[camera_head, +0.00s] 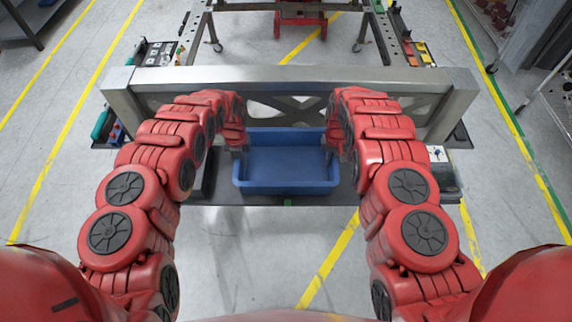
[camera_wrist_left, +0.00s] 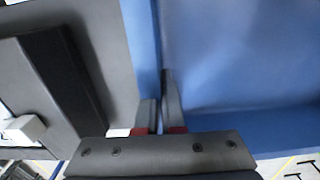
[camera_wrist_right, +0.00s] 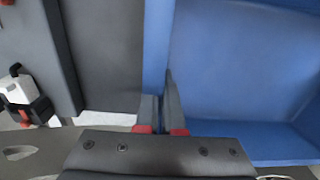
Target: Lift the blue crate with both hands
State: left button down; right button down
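The blue crate (camera_head: 288,170) is level below the grey metal crossbeam, at the dark shelf; I cannot tell whether its bottom touches the shelf. It looks empty. My left gripper (camera_head: 240,150) is at its left side wall and my right gripper (camera_head: 332,150) at its right side wall. In the left wrist view, the left fingers (camera_wrist_left: 160,112) stand close together with the crate wall (camera_wrist_left: 142,40) between them. In the right wrist view, the right fingers (camera_wrist_right: 161,112) likewise pinch the wall (camera_wrist_right: 157,50). The fingertips are partly hidden.
The grey crossbeam (camera_head: 290,75) of a metal frame runs just behind and above the crate, with posts on both sides. The dark shelf (camera_head: 220,190) extends left and right of the crate. Trays with tools and small parts stand at the frame's sides. Floor in front is clear.

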jog(key=shift+r, duration=0.1)
